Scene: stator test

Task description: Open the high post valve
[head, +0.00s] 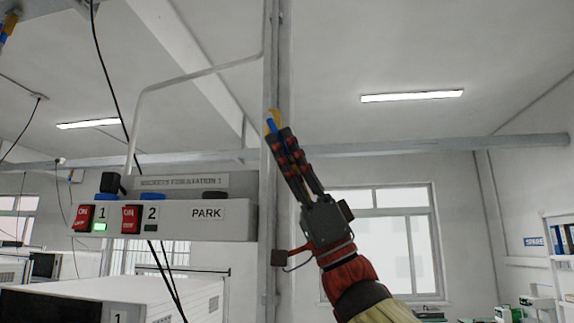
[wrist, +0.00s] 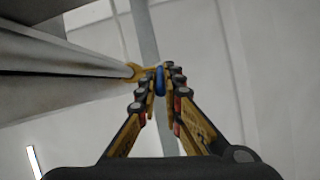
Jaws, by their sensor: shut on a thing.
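The high post valve has a yellow-brass body (head: 274,115) and a blue handle (head: 271,126). It sits high on the grey vertical post (head: 271,190) in the head view. In the wrist view, the brass body (wrist: 133,71) juts from the post and the blue handle (wrist: 160,80) lies between my fingertips. My gripper (head: 285,134) reaches up from the lower right and is shut on the blue handle. The fingers hide part of the handle, so its exact angle is hard to tell.
A grey panel (head: 180,222) with red switches marked 1 and 2 and a PARK label stands left of the post. A horizontal pipe (head: 430,147) runs behind. The space right of the post is open.

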